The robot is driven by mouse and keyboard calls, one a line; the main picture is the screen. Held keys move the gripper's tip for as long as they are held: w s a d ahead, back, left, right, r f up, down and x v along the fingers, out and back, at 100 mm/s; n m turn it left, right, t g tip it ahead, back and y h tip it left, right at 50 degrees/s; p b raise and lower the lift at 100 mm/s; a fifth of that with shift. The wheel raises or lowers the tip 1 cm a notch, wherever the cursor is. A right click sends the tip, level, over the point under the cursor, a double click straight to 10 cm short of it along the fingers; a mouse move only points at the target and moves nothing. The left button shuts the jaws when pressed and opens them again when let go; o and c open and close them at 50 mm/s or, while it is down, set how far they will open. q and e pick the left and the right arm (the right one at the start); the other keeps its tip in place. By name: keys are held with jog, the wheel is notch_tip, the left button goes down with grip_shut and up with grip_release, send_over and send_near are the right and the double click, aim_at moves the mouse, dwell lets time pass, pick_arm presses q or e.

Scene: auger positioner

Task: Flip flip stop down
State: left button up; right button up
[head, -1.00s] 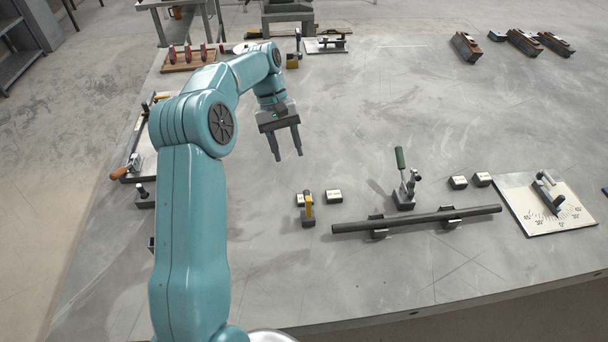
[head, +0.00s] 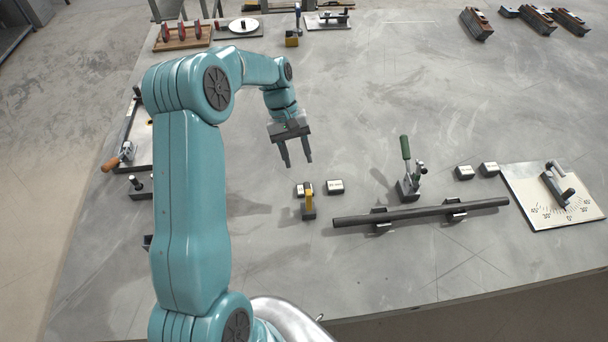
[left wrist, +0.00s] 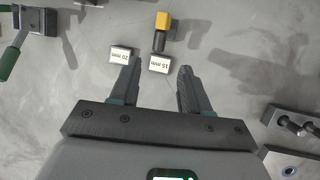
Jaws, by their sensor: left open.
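A small yellow-topped piece on a dark base, which looks like the flip stop (head: 308,202), stands near the front of the grey table, left of a long dark bar (head: 420,214). It also shows at the top of the left wrist view, as a yellow block (left wrist: 165,23) with a dark part below it. I cannot tell for sure whether its arm is up or down. My left gripper (head: 297,163) is open and empty, pointing down above the table behind the flip stop and apart from it. My right gripper is not in view.
Two labelled blocks, 20 mm (left wrist: 121,55) and 15 mm (left wrist: 158,63), lie close to the flip stop. A green-handled clamp (head: 408,180) stands behind the bar. An angle plate (head: 550,207) lies at right. A crank fixture (head: 122,155) is at left. The table's middle is clear.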

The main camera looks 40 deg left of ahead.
aim_at(306, 183)
pick_arm(q)
jog(key=p+x, duration=0.1)
jog(key=x, duration=0.5)
jog(key=shift+d+f, duration=0.1)
jog(key=shift+d, duration=0.2)
jog(key=shift+f, duration=0.7)
jog(key=shift+d, duration=0.1)
jog(key=shift+r, duration=0.1)
grip_shut()
